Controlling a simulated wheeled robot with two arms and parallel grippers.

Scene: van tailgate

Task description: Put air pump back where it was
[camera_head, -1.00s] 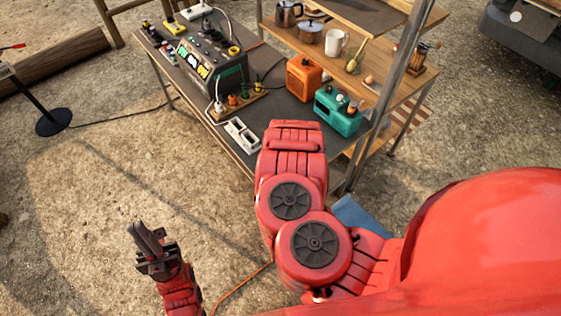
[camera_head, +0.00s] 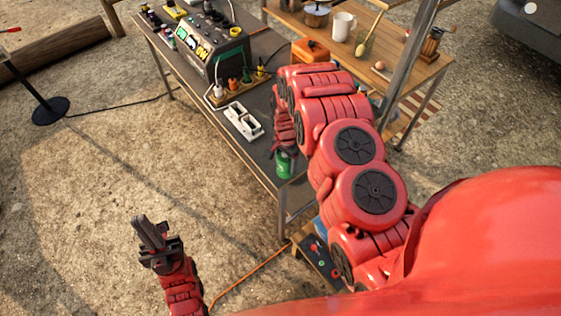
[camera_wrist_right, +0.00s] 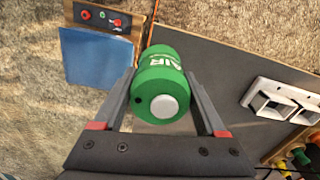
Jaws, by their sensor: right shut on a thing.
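The air pump is a green cylinder (camera_head: 285,164) with white "AIR" lettering and a pale round end, which shows in the right wrist view (camera_wrist_right: 163,72). My right gripper (camera_wrist_right: 163,88) is shut on it, with one finger on each side. In the head view my right gripper (camera_head: 284,150) and the pump appear over the near end of the grey-topped table (camera_head: 262,150). I cannot tell whether the pump touches the table. My left gripper (camera_head: 152,236) is low on the left over the ground, apart from the table; its finger gap is unclear.
A white socket strip (camera_head: 242,121) and a power station (camera_head: 212,48) with plugs stand on the table. An orange box (camera_head: 309,50) is partly hidden by my right arm. A blue sheet (camera_wrist_right: 95,60) and a panel with red knobs (camera_wrist_right: 101,17) lie beyond the table edge.

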